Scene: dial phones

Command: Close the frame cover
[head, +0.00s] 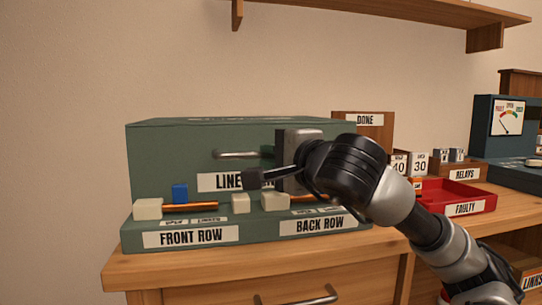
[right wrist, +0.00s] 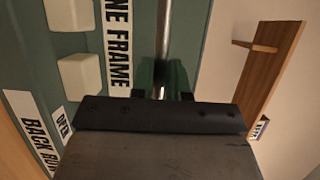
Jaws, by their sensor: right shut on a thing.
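The green line frame (head: 150,170) sits on the wooden cabinet, its cover's broad front panel standing upright behind a low front ledge. A metal bar handle (head: 235,155) runs across this panel, above the partly hidden LINE FRAME label (head: 222,183). My right gripper (head: 278,158) is at the handle's right part and is shut on it. In the right wrist view the handle (right wrist: 163,35) runs into the jaws of the gripper (right wrist: 162,94). My gripper hides the handle's right end and part of the label. My left gripper is not in view.
At right are a red FAULTY tray (head: 480,192), a RELAYS box (head: 462,170) and a wooden DONE box (head: 375,130). A shelf (head: 380,12) hangs above.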

